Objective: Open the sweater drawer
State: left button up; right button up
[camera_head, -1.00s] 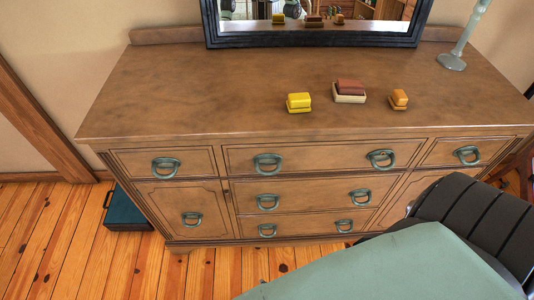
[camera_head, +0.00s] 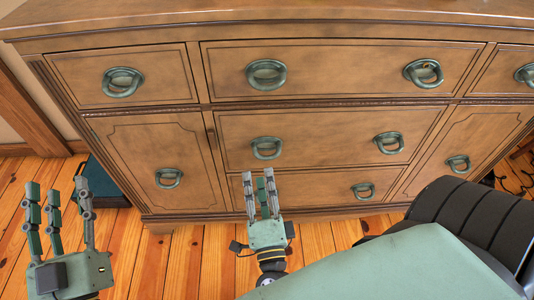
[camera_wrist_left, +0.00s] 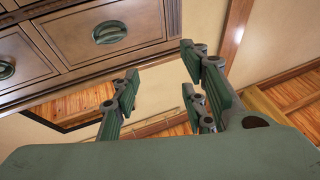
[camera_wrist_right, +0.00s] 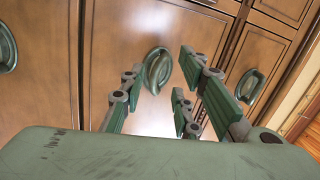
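The wooden dresser (camera_head: 330,115) fills the head view, with a wide top drawer (camera_head: 345,72), smaller top drawers at its sides and two wide drawers below. All look shut, with green ring handles. No label shows which is the sweater drawer. My left gripper (camera_head: 58,200) is open and empty at the lower left, apart from the dresser. My right gripper (camera_head: 262,185) is open and empty, in front of the lowest middle drawer in the picture. The right wrist view shows a ring handle (camera_wrist_right: 157,70) beyond its spread fingers, with no clear contact. The left wrist view shows a drawer handle (camera_wrist_left: 108,32) off to the left.
A cupboard door (camera_head: 160,165) is at the dresser's left, and another (camera_head: 440,165) at its right. A dark teal box (camera_head: 100,185) lies on the plank floor by the dresser's left side. Bare floor (camera_head: 150,255) shows between my grippers.

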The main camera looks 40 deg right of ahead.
aim_at(267, 155)
pick_arm(q)
jog(key=s+r+t+h+b, duration=0.1)
jog(key=s+r+t+b, duration=0.1)
jog(key=r, duration=0.4)
jog(key=s+t, duration=0.1)
jog(key=s, duration=0.1)
jog(key=shift+s+a+r+t, duration=0.3)
jog(key=shift+a+r+t, duration=0.05)
jog(key=shift+r+t, duration=0.05)
pick_arm(e)
jog(key=w+d+m, duration=0.1)
jog(key=d, duration=0.1)
jog(key=w+d+r+m+h, duration=0.1)
jog(key=w+d, duration=0.2)
jog(key=w, duration=0.1)
jog(key=shift+w+d+r+m+g+h, duration=0.2)
jog(key=shift+d+r+m+g+h, duration=0.1)
jog(key=shift+d+m, duration=0.1)
jog(key=shift+c, duration=0.2)
jog(key=c, duration=0.6)
jog(key=shift+f, duration=0.2)
grip_shut()
